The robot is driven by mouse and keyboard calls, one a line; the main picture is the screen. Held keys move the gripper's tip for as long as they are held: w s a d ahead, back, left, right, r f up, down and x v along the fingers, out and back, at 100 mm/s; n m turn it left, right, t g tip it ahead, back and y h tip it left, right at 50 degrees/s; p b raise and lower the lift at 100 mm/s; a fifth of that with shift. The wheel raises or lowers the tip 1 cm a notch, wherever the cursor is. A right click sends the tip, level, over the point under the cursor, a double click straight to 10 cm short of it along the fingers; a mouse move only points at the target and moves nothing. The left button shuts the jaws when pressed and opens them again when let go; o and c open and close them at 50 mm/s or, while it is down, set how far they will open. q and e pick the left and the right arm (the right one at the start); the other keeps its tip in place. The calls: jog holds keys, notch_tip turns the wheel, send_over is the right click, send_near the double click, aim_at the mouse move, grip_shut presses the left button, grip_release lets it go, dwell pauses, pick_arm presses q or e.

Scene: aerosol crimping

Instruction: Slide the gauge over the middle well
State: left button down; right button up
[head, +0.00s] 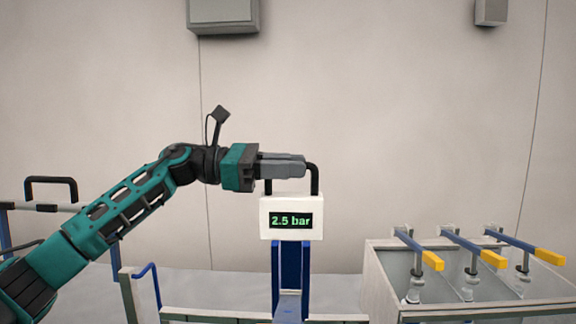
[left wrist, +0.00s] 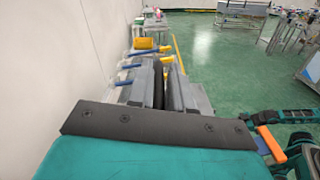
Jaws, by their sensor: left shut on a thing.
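The gauge (head: 291,203) is a white box with a green "2.5 bar" display and a black handle (head: 315,178) on top. It sits at the top of a blue upright (head: 291,262) near the middle of the head view. My left gripper (head: 300,166) reaches in from the left and is shut on the gauge's handle.
To the right, a clear-walled box (head: 385,282) carries three blue levers with yellow ends, such as the middle lever (head: 470,247), with fittings below. A black-handled frame (head: 50,188) stands at the far left. A wall is close behind.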

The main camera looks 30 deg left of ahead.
pick_arm(q)
jog(key=shift+a+r, duration=0.1)
jog(key=shift+a, duration=0.05)
jog(key=b+v, duration=0.1)
jog(key=v, duration=0.1)
jog(key=b+v, duration=0.1)
jog(key=shift+a+f+b, duration=0.25)
jog(key=shift+f+b, duration=0.05)
jog(key=shift+b, duration=0.05)
jog(key=b+v, duration=0.2)
jog(key=v, duration=0.5)
jog(key=shift+r, duration=0.5)
jog(key=shift+s, duration=0.15)
jog(key=c, duration=1.1)
grip_release()
jog(key=shift+d+f, duration=0.1)
jog(key=shift+f, duration=0.1)
